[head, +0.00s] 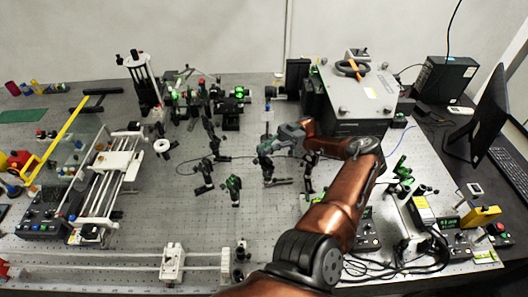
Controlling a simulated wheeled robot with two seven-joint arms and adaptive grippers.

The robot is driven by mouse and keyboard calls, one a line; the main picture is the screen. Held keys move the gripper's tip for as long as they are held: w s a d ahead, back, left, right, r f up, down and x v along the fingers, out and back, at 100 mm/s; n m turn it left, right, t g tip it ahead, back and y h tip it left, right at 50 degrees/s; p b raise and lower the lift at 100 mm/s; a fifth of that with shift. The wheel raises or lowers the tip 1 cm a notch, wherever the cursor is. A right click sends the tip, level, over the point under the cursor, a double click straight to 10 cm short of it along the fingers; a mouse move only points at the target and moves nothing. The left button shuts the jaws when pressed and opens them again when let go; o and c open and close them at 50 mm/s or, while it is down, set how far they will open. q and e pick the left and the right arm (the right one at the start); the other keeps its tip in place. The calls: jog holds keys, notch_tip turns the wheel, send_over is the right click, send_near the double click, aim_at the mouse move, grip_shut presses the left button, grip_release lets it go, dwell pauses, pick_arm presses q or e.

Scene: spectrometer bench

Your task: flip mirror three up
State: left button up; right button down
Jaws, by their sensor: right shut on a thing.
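Several small dark flip mirror mounts stand in the middle of the bench. One mount (268,170) is right below my right gripper, and others are at the left (206,172) and at the front (234,188). I cannot read which one is mirror three. My right gripper (265,149) reaches in from the right and its fingers are shut on a small part at the top of the mount below it. The fingers hide most of that part, and whether its mirror is up or down is unclear. My left gripper is not in view.
Dark optics with green parts (232,95) stand at the back, and a large grey box (357,95) at the back right. A white rail stage (118,165) is at the left. Loose black cables (405,262) lie at the front right.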

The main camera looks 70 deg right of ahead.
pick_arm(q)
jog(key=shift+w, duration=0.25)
pick_arm(e)
jog(key=c, duration=2)
grip_release()
notch_tip(320, 180, up, 10)
